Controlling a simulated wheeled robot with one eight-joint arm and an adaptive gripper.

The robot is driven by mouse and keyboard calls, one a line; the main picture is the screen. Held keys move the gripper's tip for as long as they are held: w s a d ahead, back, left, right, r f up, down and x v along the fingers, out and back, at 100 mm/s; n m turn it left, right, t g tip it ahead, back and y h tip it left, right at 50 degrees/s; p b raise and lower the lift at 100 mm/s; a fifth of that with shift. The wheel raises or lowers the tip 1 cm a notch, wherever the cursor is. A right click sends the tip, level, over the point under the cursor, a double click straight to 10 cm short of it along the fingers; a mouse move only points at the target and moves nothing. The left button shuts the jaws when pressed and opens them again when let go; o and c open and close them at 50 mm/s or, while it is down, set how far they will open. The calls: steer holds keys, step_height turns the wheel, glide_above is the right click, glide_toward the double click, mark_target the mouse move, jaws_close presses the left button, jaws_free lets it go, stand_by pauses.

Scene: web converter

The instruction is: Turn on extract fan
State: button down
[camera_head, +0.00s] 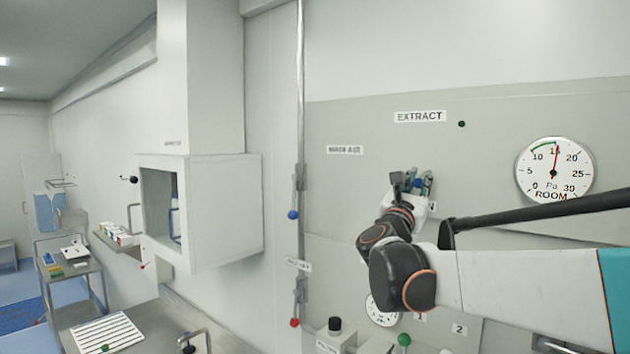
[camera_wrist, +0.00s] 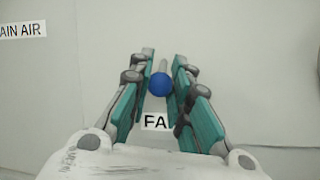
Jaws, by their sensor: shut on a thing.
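My gripper (camera_head: 412,181) is at the grey wall panel, below the EXTRACT label (camera_head: 420,116). In the wrist view my gripper (camera_wrist: 163,58) has its two teal fingers on either side of a blue ball knob (camera_wrist: 160,86) and is shut on it. A label reading "FA" (camera_wrist: 156,122) shows below the knob, its right part hidden by a finger. The knob is hidden behind my gripper in the head view. A small dark green round lamp (camera_head: 461,124) sits right of the EXTRACT label.
A round ROOM pressure gauge (camera_head: 553,172) is to the right, its needle near 15. A vertical pipe (camera_head: 301,90) with blue (camera_head: 293,215) and red (camera_head: 294,322) ball handles runs left of the panel. A white box (camera_head: 222,210) juts out farther left. A green knob (camera_head: 404,340) is below.

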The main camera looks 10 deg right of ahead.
steer(key=shift+s+a+r+g+y+p, duration=0.25)
steer(key=shift+s+r+g+y+p, duration=0.1)
steer(key=shift+r+p, duration=0.25)
steer(key=shift+s+r+g+y+p, duration=0.2)
steer(key=shift+r+g+y+p, duration=0.2)
steer(key=shift+p, duration=0.4)
steer(key=r+g+y+p, duration=0.1)
steer(key=g+y+p, duration=0.1)
steer(key=shift+s+r+m+p, duration=0.15)
steer(key=shift+m+p, duration=0.15)
steer(key=shift+r+g+y+p, duration=0.35)
steer(key=shift+g+y+p, duration=0.2)
steer(key=shift+p, duration=0.2)
steer(key=shift+w+d+r+g+y+p, duration=0.15)
steer(key=shift+w+r+g+y+p, duration=0.2)
steer(key=shift+g+y+p, duration=0.35)
steer(key=shift+w+d+g+y+p, duration=0.1)
steer(key=shift+w+g+y+p, duration=0.3)
steer(key=shift+y, duration=0.1)
